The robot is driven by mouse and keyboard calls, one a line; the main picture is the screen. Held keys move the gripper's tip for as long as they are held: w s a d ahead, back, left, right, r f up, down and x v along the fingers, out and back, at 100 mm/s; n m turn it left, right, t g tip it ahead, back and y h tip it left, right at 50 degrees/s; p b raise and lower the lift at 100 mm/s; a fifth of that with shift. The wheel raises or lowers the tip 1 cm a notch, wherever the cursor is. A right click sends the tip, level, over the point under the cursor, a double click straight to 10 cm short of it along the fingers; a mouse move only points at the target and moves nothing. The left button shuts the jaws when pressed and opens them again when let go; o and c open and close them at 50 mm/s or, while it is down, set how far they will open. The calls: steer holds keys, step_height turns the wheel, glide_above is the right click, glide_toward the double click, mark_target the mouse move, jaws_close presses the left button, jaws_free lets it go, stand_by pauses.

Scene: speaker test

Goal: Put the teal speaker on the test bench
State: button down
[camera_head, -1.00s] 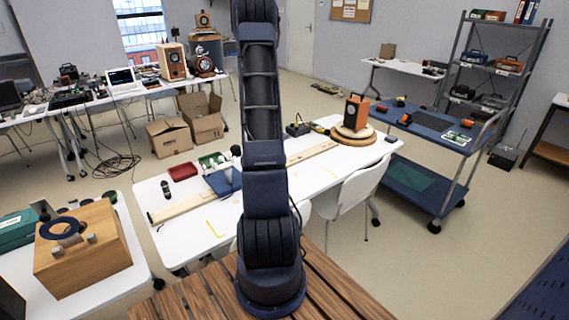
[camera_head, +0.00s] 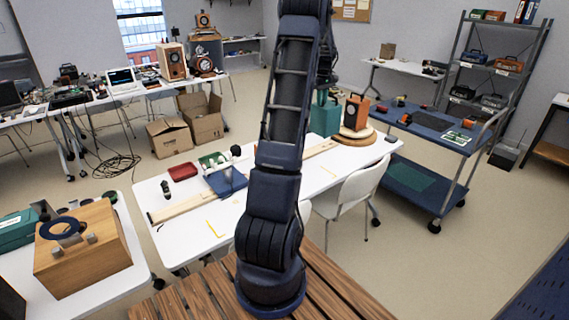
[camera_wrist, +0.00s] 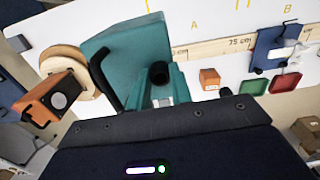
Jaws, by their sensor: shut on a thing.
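The teal speaker (camera_head: 324,114) shows partly behind my arm in the head view, over the far part of the white test bench (camera_head: 273,207). In the wrist view the teal speaker (camera_wrist: 128,45) is large, with a black curved handle, and hangs in front of the white bench top (camera_wrist: 215,18). My gripper (camera_wrist: 163,97) is shut on the speaker; the exact contact is hard to make out. In the head view my gripper is mostly hidden. I cannot tell whether the speaker touches the bench.
An orange speaker (camera_head: 356,111) stands on a round wooden turntable (camera_head: 353,138), close to the teal speaker. A wooden ruler strip (camera_wrist: 213,47), a red tray (camera_head: 182,171) and a blue item (camera_head: 226,181) lie on the bench. A white chair (camera_head: 352,187) stands at its front.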

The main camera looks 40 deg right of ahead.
mark_target(325, 116)
steer(key=shift+s+d, duration=0.45)
steer(key=shift+s, duration=0.35)
steer(key=shift+s+f, duration=0.15)
steer(key=shift+f, duration=0.15)
step_height(325, 116, down, 19)
steer(key=shift+f, duration=0.15)
steer(key=shift+d+f, duration=0.1)
steer(key=shift+f, duration=0.05)
steer(key=c, duration=1.3)
jaws_free()
steer(key=shift+o, duration=0.2)
step_height(325, 116, up, 12)
steer(key=shift+r, duration=0.15)
